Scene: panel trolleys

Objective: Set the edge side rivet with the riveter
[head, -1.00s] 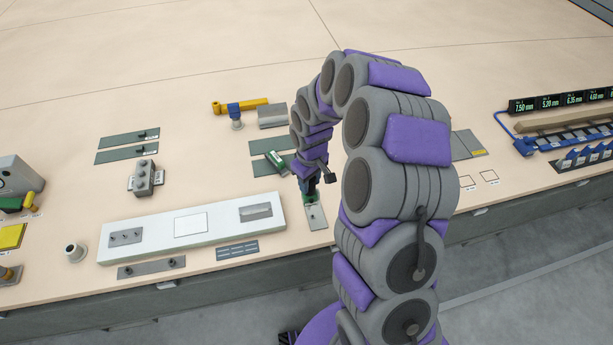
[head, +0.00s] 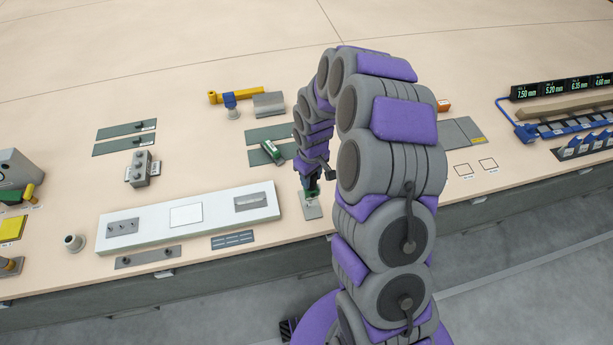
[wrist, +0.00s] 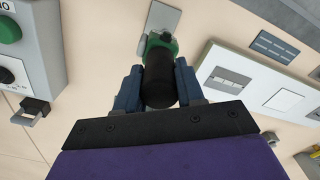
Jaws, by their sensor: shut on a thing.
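My gripper (head: 311,190) points down at the front of the bench. In the wrist view its blue fingers (wrist: 157,88) are shut on the riveter (wrist: 159,78), a black cylinder with a green end. In the head view only a little green of the riveter (head: 311,196) shows, over a small grey plate (head: 313,211). The plate also shows beyond the green end in the wrist view (wrist: 163,18). Whether the riveter touches the plate is unclear. I cannot make out the edge side rivet; the tool and fingers cover part of the plate.
A white panel (head: 155,236) with small plates lies to the left. A slotted dark plate (head: 232,240) and a studded strip (head: 148,258) lie before it. A grey block (head: 140,168) is farther left.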

